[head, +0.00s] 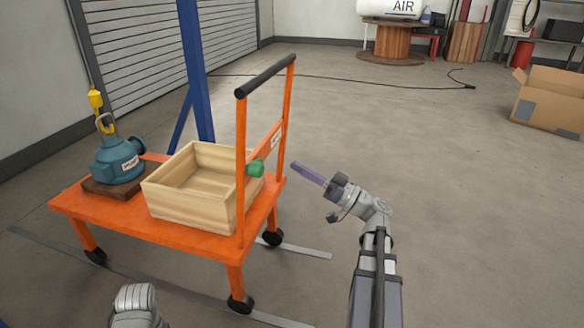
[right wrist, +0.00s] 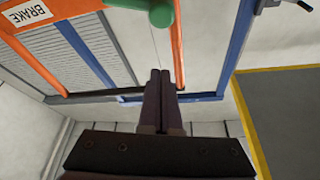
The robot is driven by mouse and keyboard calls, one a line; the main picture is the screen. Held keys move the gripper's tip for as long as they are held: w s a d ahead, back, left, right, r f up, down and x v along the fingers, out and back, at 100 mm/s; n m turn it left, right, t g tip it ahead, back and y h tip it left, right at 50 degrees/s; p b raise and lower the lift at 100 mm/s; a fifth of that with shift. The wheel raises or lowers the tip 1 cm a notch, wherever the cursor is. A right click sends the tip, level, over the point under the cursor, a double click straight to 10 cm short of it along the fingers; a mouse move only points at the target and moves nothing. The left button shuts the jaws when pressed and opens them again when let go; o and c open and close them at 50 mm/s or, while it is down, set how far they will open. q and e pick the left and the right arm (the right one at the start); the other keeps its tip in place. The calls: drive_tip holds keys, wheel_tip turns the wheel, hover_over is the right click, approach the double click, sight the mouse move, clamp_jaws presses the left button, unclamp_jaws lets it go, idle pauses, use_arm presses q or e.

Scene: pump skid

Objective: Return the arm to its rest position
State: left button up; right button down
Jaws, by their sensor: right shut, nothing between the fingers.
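My right arm reaches in from the bottom right of the head view. Its gripper (head: 308,172) points up and left toward the cart's handle side, with its fingers together and nothing between them. The shut fingers also show in the right wrist view (right wrist: 160,85). A green knob (head: 256,168) sits on the orange cart's handle frame, left of the fingertips and apart from them in the head view. The knob also shows at the top of the right wrist view (right wrist: 150,8). Part of my left arm shows at the bottom left, but its gripper is not visible.
The orange cart (head: 110,215) carries an open wooden box (head: 190,205) and a teal pump (head: 118,160) under a yellow hook (head: 96,98). A blue post (head: 196,70) stands behind. A cardboard box (head: 548,100) is far right. The floor right of the cart is clear.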

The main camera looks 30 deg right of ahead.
idle(0.6)
drive_tip(key=w+a+f+g+p, duration=0.1)
drive_tip(key=a+f+g, duration=0.3)
drive_tip(key=a, duration=0.4)
drive_tip(key=a+f+n+g, duration=0.1)
drive_tip(key=a+f+g, duration=0.35)
drive_tip(key=a, duration=0.35)
drive_tip(key=w+a+f+g+p, duration=0.1)
drive_tip(key=a+f+g, duration=0.2)
drive_tip(key=a+f, duration=0.35)
drive_tip(key=s+a+f+g+h+p, duration=0.2)
drive_tip(key=s+a+f+g+h, duration=0.6)
drive_tip(key=s+a+f+h, duration=0.35)
wheel_tip(320, 180, up, 39)
drive_tip(key=s+h+p, duration=0.1)
drive_tip(key=h+p, duration=0.1)
drive_tip(key=p, duration=3.6)
drive_tip(key=shift+s+a+m+t+p, duration=0.2)
drive_tip(key=shift+s+m+t+p, duration=0.15)
drive_tip(key=shift+s+m+t, duration=0.1)
drive_tip(key=shift+r, duration=0.1)
